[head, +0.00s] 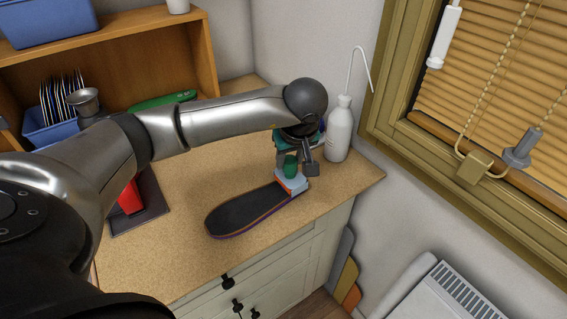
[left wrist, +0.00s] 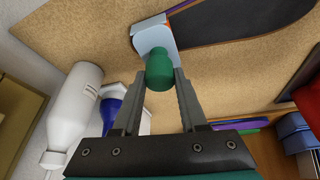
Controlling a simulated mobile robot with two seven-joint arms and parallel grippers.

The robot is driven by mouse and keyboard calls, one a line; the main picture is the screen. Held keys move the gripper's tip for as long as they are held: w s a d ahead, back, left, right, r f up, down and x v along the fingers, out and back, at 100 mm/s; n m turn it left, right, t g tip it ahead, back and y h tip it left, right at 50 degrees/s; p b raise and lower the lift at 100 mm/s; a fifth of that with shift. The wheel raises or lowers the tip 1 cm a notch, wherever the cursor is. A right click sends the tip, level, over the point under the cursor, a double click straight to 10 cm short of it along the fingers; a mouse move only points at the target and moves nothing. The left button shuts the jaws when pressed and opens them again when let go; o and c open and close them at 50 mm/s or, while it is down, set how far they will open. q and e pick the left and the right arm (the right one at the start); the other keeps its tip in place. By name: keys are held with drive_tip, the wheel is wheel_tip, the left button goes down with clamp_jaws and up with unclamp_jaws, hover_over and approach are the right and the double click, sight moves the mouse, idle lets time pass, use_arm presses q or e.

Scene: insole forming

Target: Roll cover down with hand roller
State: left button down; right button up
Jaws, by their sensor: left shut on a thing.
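A black insole-shaped cover (head: 250,207) with orange and purple edges lies on the bench top. My left gripper (head: 291,158) is above its right end. It is shut on the green handle of the hand roller (head: 291,181), whose pale blue-white head is at the insole's narrow end. In the left wrist view the green handle (left wrist: 159,70) sits between my fingertips (left wrist: 159,80), and the pale head (left wrist: 154,38) overlaps the end of the black cover (left wrist: 225,24). I cannot tell whether the head presses on it. My right gripper is not in view.
A white wash bottle (head: 339,130) stands close behind the gripper. A dark tray (head: 152,204) with a red object (head: 130,198) is at the left. A wooden shelf (head: 150,60) stands behind. The bench's front edge runs just before the insole. Bare bench lies left of it.

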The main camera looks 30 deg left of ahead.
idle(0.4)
use_arm(q)
wheel_tip(320, 180, up, 7)
drive_tip(key=p, duration=0.5)
drive_tip(key=shift+w, duration=0.1)
